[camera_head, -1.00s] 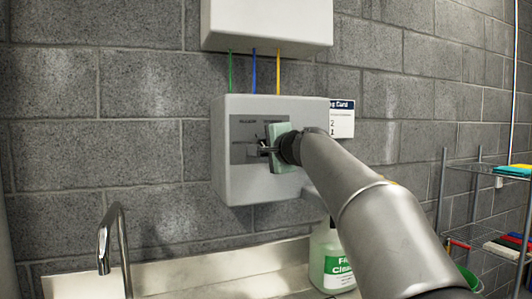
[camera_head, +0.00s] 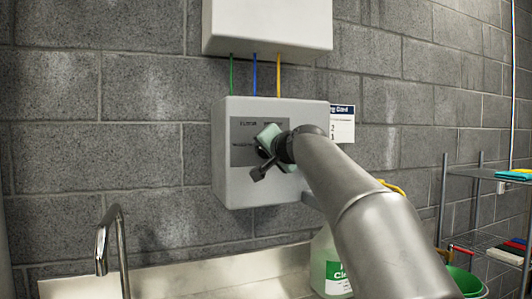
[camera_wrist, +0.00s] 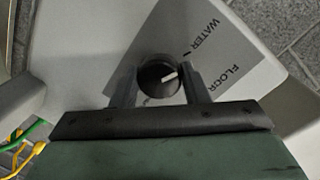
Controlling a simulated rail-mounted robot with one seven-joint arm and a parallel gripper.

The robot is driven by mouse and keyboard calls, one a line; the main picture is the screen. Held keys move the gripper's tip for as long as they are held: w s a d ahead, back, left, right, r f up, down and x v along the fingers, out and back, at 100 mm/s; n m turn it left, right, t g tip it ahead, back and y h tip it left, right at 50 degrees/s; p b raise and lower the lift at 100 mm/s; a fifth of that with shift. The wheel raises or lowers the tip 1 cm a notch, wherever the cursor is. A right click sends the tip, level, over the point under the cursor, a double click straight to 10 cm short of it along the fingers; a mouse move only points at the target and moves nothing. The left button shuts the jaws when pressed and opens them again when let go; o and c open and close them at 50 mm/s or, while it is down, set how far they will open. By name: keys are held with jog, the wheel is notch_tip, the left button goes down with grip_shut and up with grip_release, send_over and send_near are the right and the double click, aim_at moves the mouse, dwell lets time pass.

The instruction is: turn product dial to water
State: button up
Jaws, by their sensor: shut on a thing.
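The product dial (camera_wrist: 152,84) is a round black knob with a white pointer line, on the dark label panel (camera_wrist: 215,55) of the white dispenser box (camera_head: 235,190). In the head view my gripper (camera_head: 264,158) is tilted at the panel and hides the dial and some labels.
A white box (camera_head: 265,28) hangs above, with green, blue and yellow tubes running down. A sink tap (camera_head: 110,240) stands at lower left. A bottle with a green label (camera_head: 330,268) stands below the dispenser. A wire shelf (camera_head: 485,210) is at right.

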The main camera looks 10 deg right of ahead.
jog(key=shift+f, duration=0.2)
jog(key=o, duration=1)
jog(key=shift+c, duration=0.2)
jog(key=shift+r, duration=0.1)
jog(key=b+v, duration=0.3)
jog(key=v, duration=1.4)
jog(key=shift+s, duration=0.2)
